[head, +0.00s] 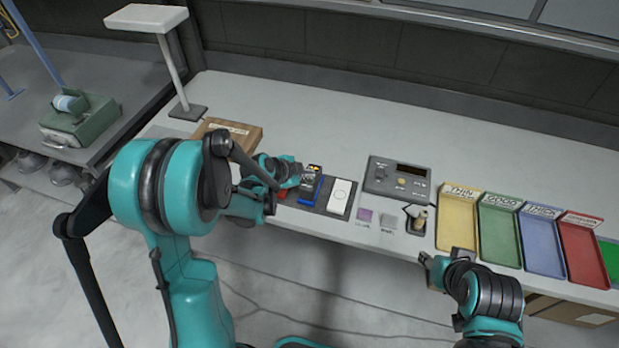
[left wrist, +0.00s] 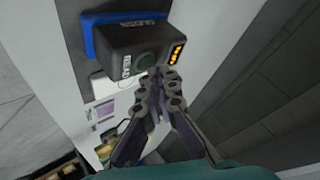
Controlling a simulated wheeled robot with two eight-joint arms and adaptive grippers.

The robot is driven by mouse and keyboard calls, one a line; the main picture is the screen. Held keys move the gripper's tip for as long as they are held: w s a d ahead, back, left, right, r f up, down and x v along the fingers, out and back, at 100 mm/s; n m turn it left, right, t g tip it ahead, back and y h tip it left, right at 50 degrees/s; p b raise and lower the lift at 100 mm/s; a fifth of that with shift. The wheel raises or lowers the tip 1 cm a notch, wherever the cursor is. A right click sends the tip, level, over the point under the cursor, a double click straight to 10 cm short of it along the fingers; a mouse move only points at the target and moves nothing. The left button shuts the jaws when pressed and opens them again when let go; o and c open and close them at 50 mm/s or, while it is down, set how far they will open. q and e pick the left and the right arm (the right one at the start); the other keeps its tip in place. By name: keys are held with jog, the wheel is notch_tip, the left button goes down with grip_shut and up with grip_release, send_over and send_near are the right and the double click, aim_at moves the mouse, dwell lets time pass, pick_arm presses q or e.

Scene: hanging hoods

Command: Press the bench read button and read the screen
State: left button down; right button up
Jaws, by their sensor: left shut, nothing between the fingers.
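In the left wrist view a dark box (left wrist: 118,42) on a blue base carries a round dark green button (left wrist: 145,61), a small white label beside it and lit orange marks (left wrist: 177,51). My left gripper (left wrist: 158,76) is shut and empty, its tips close to the button; contact is unclear. In the head view my left gripper (head: 292,178) is beside this box (head: 313,174), partly covering it. My right gripper (head: 428,264) is near the bench's front edge.
A white device (head: 341,193) stands right of the dark box. Yellow (head: 457,225), green, blue and red trays are at right. The back of the bench is clear.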

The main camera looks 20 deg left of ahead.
aim_at(308, 181)
pick_arm(q)
jog(key=shift+r, duration=0.4)
jog(key=shift+r, duration=0.1)
notch_tip(308, 181, up, 5)
jog(key=p, duration=0.4)
dwell(0.8)
